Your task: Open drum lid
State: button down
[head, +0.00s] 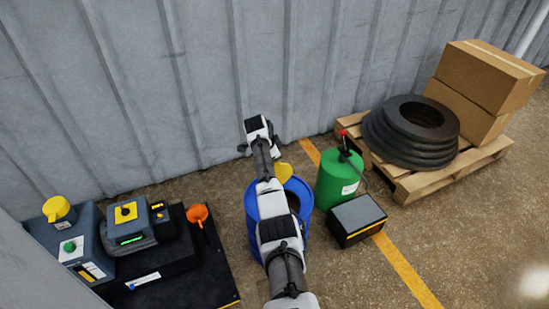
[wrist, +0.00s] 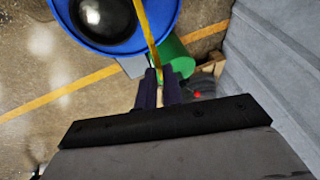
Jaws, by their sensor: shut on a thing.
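The blue drum (head: 252,213) stands on the floor in the middle of the head view, partly hidden behind my arm. Its yellow lid (head: 284,172) shows at the drum's far side, raised from the rim. In the wrist view the drum (wrist: 165,14) is at the top, with a dark round opening uncovered. The lid (wrist: 147,25) appears there edge-on as a thin yellow strip. My gripper (wrist: 156,77) is shut on the lid's edge, with the strip running down between its dark fingers. The fingers cannot be made out in the head view.
A green canister (head: 338,182) and a dark box (head: 357,219) stand close right of the drum. A pallet (head: 420,184) with tires (head: 400,140) and cartons is further right. Machines (head: 130,225) and an orange funnel (head: 198,213) are left. A corrugated wall (head: 200,70) stands close behind.

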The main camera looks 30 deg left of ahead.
jog(key=shift+w, duration=0.1)
dwell(0.3)
jog(key=c, duration=1.5)
grip_release()
jog(key=shift+f, duration=0.1)
jog(key=shift+c, duration=0.2)
jog(key=d+v, duration=0.1)
jog(key=v, duration=1.2)
jog(key=shift+a+r+b, duration=0.4)
jog(key=shift+a, duration=0.1)
